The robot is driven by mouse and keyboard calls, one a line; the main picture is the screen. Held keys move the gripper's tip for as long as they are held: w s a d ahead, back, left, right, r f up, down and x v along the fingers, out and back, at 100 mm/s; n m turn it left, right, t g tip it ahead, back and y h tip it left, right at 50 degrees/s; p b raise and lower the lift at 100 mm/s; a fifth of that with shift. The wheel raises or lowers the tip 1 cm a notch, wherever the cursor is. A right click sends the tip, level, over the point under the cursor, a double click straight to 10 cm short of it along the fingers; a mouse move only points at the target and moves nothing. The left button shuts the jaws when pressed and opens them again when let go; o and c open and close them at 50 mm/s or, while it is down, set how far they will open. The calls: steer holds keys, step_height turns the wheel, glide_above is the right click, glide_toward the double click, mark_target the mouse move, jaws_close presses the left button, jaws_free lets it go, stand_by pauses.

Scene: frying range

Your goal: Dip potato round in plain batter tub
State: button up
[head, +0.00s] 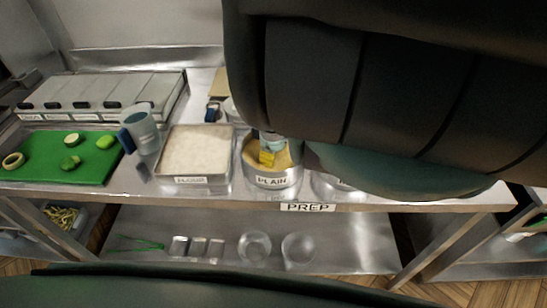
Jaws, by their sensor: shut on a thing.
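The plain batter tub (272,181) is a round metal tub labelled PLAIN, at the front of the steel prep counter near the middle. Yellowish batter (253,150) shows inside it. A small item with a pale teal top and a yellow part (267,158) shows over the tub's opening; I cannot tell whether it is inside or behind. My large dark arm covers the upper right and hides the tub's right rear side. My gripper is not visible, and I see no potato round held.
A square flour tray (197,152) stands left of the tub. Another metal tub (328,186) is mostly hidden on the right. A pale blue jug (139,126), a green board (55,168) with cut green pieces, and lidded containers (100,92) fill the left.

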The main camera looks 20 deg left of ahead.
steer(key=shift+r, duration=0.1)
step_height(320, 180, up, 10)
steer(key=p, duration=0.8)
steer(key=shift+p, duration=0.4)
steer(key=shift+r, duration=0.15)
stand_by(0.4)
step_height(320, 180, up, 3)
steer(key=shift+f+p, duration=0.1)
steer(key=shift+p, duration=1.15)
